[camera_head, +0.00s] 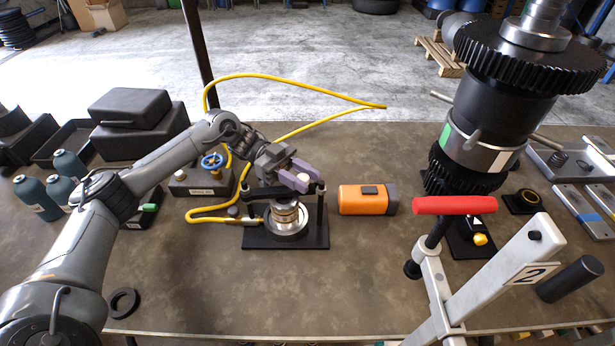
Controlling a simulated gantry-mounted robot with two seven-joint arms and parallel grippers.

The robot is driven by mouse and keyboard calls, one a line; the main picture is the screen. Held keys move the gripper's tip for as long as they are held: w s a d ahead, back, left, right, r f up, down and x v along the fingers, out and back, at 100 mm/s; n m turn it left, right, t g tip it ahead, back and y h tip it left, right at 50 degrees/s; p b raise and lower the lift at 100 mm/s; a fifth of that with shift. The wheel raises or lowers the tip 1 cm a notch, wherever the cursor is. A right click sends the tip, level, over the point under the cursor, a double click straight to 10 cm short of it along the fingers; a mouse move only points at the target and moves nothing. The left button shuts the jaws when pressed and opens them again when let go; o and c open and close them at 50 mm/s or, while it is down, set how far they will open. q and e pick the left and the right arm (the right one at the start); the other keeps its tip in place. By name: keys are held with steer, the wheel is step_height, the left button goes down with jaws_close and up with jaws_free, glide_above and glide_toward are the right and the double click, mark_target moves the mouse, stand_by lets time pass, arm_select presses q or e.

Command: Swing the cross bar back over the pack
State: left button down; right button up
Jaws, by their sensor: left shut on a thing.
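My left gripper (300,183), with purple fingers, comes in from the left and is shut on the black cross bar (262,193) near its right part. The cross bar lies above the pack (285,215), a short stack of metallic rings on a round silver seat. The pack stands on a black base plate (258,240) with a dark post at each side. The fingers hide part of the bar, so I cannot tell whether it is fully seated on the right post. My right gripper is not in view.
A yellow hose (245,76) loops behind the fixture to a valve block (200,182). An orange-and-grey box (362,200) lies right of it. A tall geared shaft (475,110) and a white stand with a red handle (455,205) fill the right. The front middle table is clear.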

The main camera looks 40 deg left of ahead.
arm_select(q)
steer(key=c, duration=0.8)
jaws_free()
steer(key=shift+c, duration=0.2)
steer(key=shift+a, duration=0.15)
steer(key=s+a+b, duration=0.1)
steer(key=a+b, duration=0.3)
steer(key=a, duration=0.6)
steer(key=shift+s+a, duration=0.2)
steer(key=shift+c, duration=0.5)
